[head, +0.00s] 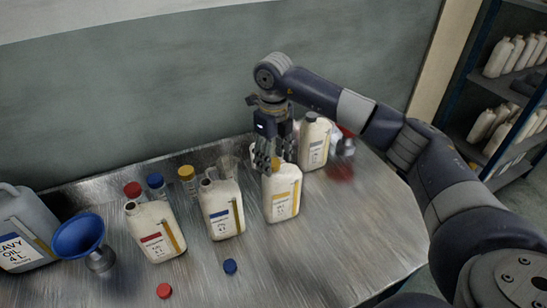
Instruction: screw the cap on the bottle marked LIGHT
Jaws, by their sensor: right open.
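Three white bottles stand in a row on the metal table, with a red label (152,240), a blue label (222,218) and a yellow label (282,203). A white bottle with a grey label (315,146) stands behind to the right. Their label writing is too small to read, so I cannot tell which says LIGHT. My right gripper (270,166) is open and points down at the top of the yellow-label bottle. Something yellow, perhaps a cap (277,163), shows beside its fingers. A red cap (164,291) and a blue cap (230,267) lie in front. My left gripper is not in view.
A blue funnel (78,236) and a grey HEAVY OIL can (22,230) stand at the left. Small jars with red (133,189), blue (156,181) and yellow (186,172) tops stand behind the bottles. The front right of the table is clear.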

